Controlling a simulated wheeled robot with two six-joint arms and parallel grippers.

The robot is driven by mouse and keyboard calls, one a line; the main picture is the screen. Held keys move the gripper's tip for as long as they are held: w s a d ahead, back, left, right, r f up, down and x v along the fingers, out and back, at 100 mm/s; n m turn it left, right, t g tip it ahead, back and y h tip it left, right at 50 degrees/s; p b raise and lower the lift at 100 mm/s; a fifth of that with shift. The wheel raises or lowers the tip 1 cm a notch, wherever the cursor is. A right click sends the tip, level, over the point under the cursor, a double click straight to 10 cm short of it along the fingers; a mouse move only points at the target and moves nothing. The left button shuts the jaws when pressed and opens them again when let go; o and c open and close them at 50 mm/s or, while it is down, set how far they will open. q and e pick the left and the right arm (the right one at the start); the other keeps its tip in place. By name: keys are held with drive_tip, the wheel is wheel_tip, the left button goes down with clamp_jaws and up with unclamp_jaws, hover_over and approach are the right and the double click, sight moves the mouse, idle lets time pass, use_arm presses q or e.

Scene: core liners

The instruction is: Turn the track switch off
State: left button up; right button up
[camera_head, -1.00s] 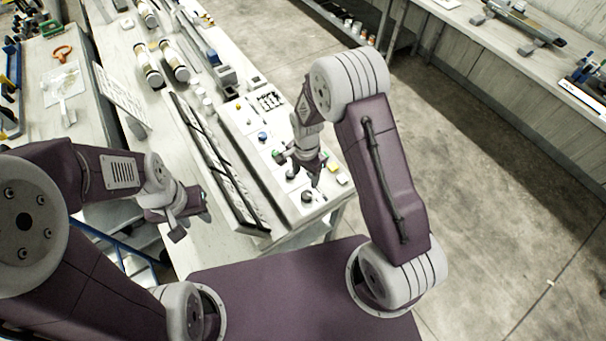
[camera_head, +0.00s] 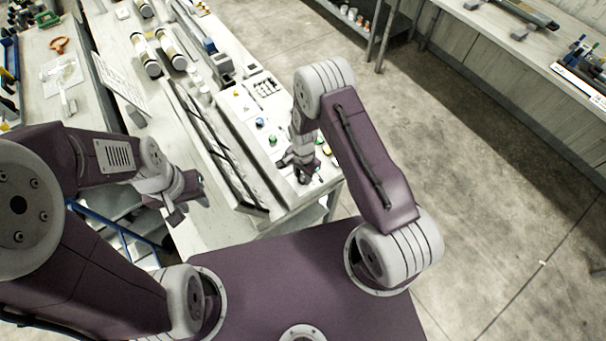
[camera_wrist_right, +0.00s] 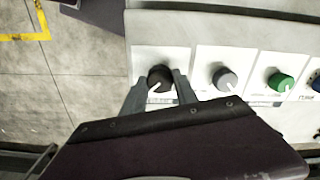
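A white control panel (camera_wrist_right: 160,35) with a row of round knobs fills the upper part of the right wrist view. At the row's left end is a black knob (camera_wrist_right: 159,74), its white line pointing down-left. A grey knob (camera_wrist_right: 224,78) and a green knob (camera_wrist_right: 280,82) follow to the right. I cannot read which label says track. My right gripper (camera_wrist_right: 160,84) has one finger on each side of the black knob; whether they press on it is unclear. In the head view it (camera_head: 305,177) is low over the panel's near end. My left gripper (camera_head: 190,208) is open and empty, left of the bench.
A long dark rack (camera_head: 215,150) lies left of the panel on the bench. Cylindrical cores (camera_head: 172,50) lie farther back. A blue knob (camera_wrist_right: 316,83) is at the wrist view's right edge. Open floor (camera_head: 470,190) lies right of the bench.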

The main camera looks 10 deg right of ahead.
clamp_jaws()
drive_tip(key=n+b, duration=0.1)
drive_tip(key=n, duration=0.2)
drive_tip(key=shift+f+n+b, duration=0.1)
drive_tip(key=shift+n+b, duration=0.3)
drive_tip(key=n+b, duration=0.1)
drive_tip(key=n, duration=0.3)
drive_tip(key=shift+n, duration=0.3)
drive_tip(key=n+b, duration=0.1)
drive_tip(key=n, duration=0.3)
drive_tip(key=shift+d+b, duration=0.1)
drive_tip(key=shift+b, duration=0.2)
drive_tip(key=shift+n+b, duration=0.45)
drive_tip(key=shift+n, duration=2.25)
drive_tip(key=shift+w, duration=0.1)
